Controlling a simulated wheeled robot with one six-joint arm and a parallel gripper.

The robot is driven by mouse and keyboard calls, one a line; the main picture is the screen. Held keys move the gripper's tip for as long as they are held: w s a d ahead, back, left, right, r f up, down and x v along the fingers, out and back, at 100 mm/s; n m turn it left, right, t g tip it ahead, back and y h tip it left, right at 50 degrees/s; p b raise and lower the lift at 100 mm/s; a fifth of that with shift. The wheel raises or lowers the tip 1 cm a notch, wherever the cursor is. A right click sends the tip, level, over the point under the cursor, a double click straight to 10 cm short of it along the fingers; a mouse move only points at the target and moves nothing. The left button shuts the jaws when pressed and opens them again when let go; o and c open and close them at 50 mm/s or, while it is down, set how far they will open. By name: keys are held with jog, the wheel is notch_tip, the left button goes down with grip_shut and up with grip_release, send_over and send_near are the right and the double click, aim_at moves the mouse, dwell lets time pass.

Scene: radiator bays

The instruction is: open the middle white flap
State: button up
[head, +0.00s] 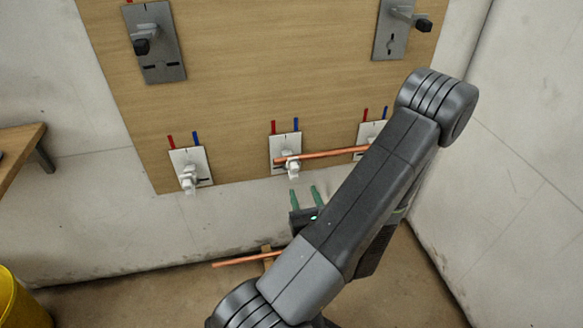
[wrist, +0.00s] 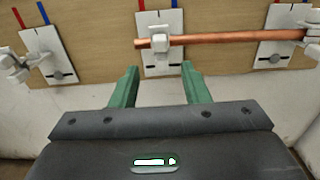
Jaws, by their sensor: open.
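The middle white flap (head: 285,147) is an upright white plate on the wooden board, with red and blue marks above it. It also shows in the wrist view (wrist: 152,20). Its white handle (wrist: 161,48) sticks out at the lower part. A copper rod (head: 325,154) spans from this handle to the right white plate's handle, its left end poking past the middle handle; whether it rests in or behind the handles I cannot tell. My gripper (head: 304,188) is open and empty, just below the middle plate and apart from it, its green fingers (wrist: 160,70) pointing at the board.
A left white plate (head: 191,166) and a right white plate (head: 366,135), partly behind my arm, flank it. Two grey plates with black-ended levers (head: 155,45) (head: 401,40) sit higher. Another copper rod (head: 240,260) is low by the floor. A wooden shelf (head: 20,145) and yellow bin (head: 18,300) stand left.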

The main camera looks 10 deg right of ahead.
aim_at(295, 171)
jog(key=w, duration=1.1)
jog(key=shift+w+a, duration=0.1)
jog(key=shift+a, duration=0.1)
jog(key=shift+c, duration=0.2)
